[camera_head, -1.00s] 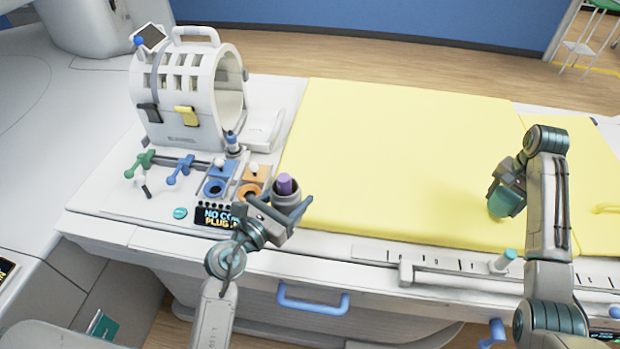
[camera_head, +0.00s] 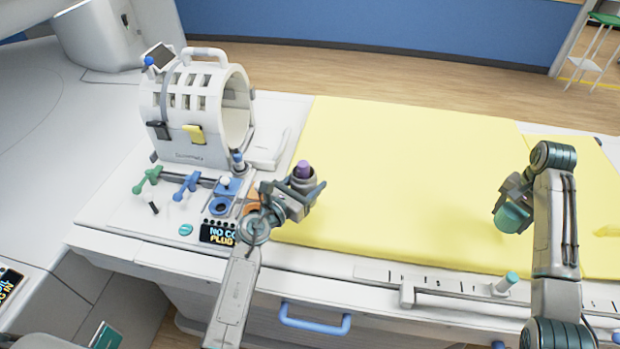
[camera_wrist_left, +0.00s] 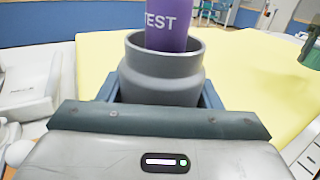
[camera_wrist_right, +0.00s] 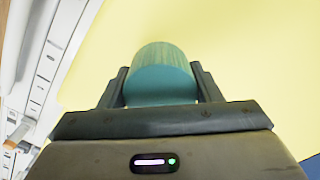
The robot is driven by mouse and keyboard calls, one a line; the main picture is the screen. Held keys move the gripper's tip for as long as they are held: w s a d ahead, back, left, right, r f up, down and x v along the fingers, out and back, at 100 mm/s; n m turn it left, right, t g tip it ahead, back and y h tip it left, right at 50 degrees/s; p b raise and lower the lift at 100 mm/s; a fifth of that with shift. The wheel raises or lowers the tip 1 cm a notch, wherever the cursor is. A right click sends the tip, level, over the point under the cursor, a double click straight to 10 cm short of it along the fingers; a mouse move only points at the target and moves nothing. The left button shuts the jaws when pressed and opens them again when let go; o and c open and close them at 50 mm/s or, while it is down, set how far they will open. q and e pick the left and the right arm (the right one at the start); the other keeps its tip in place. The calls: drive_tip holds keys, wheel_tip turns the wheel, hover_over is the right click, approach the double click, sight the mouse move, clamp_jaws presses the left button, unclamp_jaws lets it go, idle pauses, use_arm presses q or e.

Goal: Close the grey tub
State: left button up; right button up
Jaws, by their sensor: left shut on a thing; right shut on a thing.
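The grey tub (camera_wrist_left: 162,75) is a round open cup with a purple cylinder (camera_wrist_left: 167,25) marked TEST standing up out of it. My left gripper (camera_head: 306,196) is shut on the tub and holds it upright; the tub also shows in the head view (camera_head: 302,181). My right gripper (camera_head: 503,212) is shut on a teal round lid-like piece (camera_wrist_right: 160,75) with a ribbed side. This piece also shows in the head view (camera_head: 513,217), over the yellow pad, well to the right of the tub.
The yellow pad (camera_head: 400,150) covers the table between my grippers and is clear. A white coil (camera_head: 195,105) stands at the back left. Green (camera_head: 148,180) and blue (camera_head: 187,185) handled plugs and a sign panel (camera_head: 217,235) lie left of my left gripper. A teal-topped peg (camera_head: 508,281) stands at the front edge.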

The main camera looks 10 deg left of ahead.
use_arm(q)
drive_tip(key=shift+w+f, duration=0.1)
drive_tip(key=shift+w, duration=1.55)
use_arm(e)
drive_tip(key=shift+r, duration=0.2)
drive_tip(key=shift+s+r, duration=0.1)
drive_tip(key=shift+r, duration=0.05)
use_arm(q)
drive_tip(key=f, duration=0.2)
drive_tip(key=shift+w+f, duration=0.3)
drive_tip(key=shift+w, duration=0.1)
use_arm(e)
drive_tip(key=shift+f, duration=0.2)
use_arm(q)
drive_tip(key=shift+f, duration=0.45)
